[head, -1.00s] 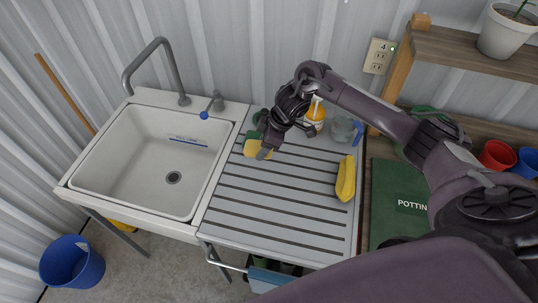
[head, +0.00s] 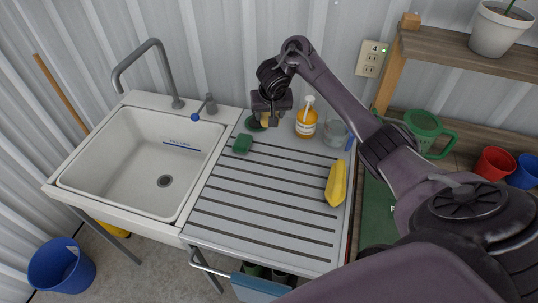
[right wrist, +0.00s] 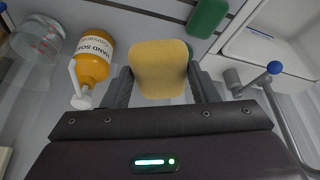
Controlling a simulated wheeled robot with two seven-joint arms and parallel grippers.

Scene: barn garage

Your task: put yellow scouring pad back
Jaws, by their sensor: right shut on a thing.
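The yellow scouring pad (right wrist: 160,68) is between the two fingers of my right gripper (right wrist: 160,85) in the right wrist view. In the head view my right gripper (head: 266,118) points down at the back left of the ribbed drainboard, and a bit of the yellow pad (head: 265,120) shows below it. A green pad (head: 242,143) lies on the board just in front, and it also shows in the right wrist view (right wrist: 207,18). Another green thing (head: 253,124) shows partly behind the gripper; the pad and gripper hide most of it. My left gripper is out of view.
An orange hand soap bottle (head: 306,122) and a clear glass jar (head: 335,133) stand close right of the gripper. A yellow elongated thing (head: 336,183) lies at the board's right. The sink (head: 150,165) and its blue-tipped tap lever (head: 195,116) are left. The board's front (head: 255,215) is clear.

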